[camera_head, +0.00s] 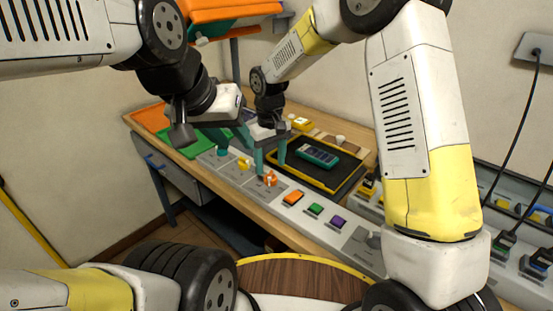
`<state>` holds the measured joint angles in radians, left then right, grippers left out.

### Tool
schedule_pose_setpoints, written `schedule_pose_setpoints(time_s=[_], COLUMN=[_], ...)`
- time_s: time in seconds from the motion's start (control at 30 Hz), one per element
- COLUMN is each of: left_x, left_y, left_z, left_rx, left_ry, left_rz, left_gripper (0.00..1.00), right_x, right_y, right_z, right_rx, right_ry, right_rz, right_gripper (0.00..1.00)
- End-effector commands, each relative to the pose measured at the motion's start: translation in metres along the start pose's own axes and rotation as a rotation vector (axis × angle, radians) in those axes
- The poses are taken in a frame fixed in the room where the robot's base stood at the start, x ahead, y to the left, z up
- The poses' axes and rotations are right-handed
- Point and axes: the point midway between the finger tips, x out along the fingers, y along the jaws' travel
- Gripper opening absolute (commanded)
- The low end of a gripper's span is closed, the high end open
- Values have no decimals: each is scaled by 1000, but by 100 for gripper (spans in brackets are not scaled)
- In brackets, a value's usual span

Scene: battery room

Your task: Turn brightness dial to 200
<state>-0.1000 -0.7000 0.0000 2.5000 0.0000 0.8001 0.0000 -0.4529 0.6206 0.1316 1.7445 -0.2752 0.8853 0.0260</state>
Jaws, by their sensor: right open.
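A grey control panel (256,187) runs along the front of the bench. It carries a teal knob (222,152), a yellow knob (243,164) and an orange knob (268,179). No label or dial value is readable, so I cannot tell which is the brightness dial. My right gripper (270,163) points down with its teal fingers apart, just above and behind the orange knob; contact is not clear. My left gripper (243,131) is higher, to the left of the right one and above the bench; its fingers partly overlap the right gripper in view, so their opening is unclear.
Orange (293,198), green (315,209) and purple (338,222) buttons continue along the panel. A black tray (335,185) holding a teal device (316,156) lies behind. Green (190,149) and orange (150,118) mats lie at left. Plugs and sockets (510,235) stand at right.

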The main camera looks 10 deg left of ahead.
Motion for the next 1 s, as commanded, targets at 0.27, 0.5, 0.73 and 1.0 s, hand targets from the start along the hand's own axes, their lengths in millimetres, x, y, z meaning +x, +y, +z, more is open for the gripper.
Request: schedule_pose_setpoints(time_s=[0.27,0.5,0.73,1.0], left_x=[0,0,0,0], left_y=[0,0,0,0], left_z=[0,0,0,0], left_rx=[0,0,0,0], left_ry=[0,0,0,0], left_rz=[0,0,0,0], left_gripper=[36,36,36,36], right_x=[-31,-32,-49,-118], right_y=[0,0,10,46], right_z=[0,0,10,72], right_rx=[0,0,26,162], right_ry=[0,0,23,138], right_rz=[0,-1,3,10], right_gripper=[59,59,59,59])
